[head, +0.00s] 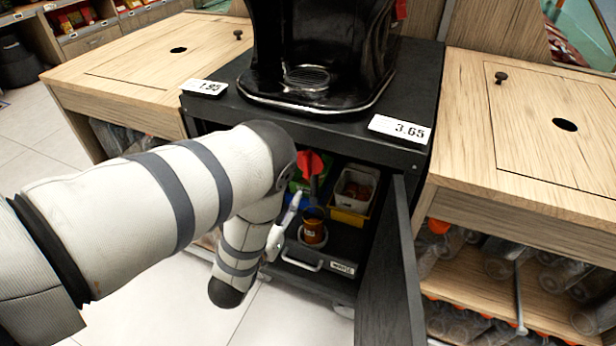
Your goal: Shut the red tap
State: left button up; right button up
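A red piece that looks like the tap's handle (311,163) shows inside the open black cabinet (437,75) under the juicer (322,40). A dark stem hangs below it, above an orange-brown round container (313,231). My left arm reaches in from the left across the cabinet's front. My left gripper (291,212) is at the cabinet opening, below and left of the red handle in the picture. Its pale finger parts are partly hidden by my wrist, so its opening is unclear. I cannot tell whether it touches anything. My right gripper is out of view.
The cabinet's black door (385,275) stands open on the right. Inside are a white bin (355,188), a yellow bin (349,217) and a pull-out tray handle (301,260). Wooden counters stand left (140,75) and right (540,135), with bottles (500,258) under the right one.

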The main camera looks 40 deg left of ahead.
pick_arm(q)
jog(key=b+x, duration=0.2)
jog(key=x, duration=0.9)
jog(key=shift+d+r, duration=0.1)
jog(key=shift+r, duration=0.05)
grip_shut()
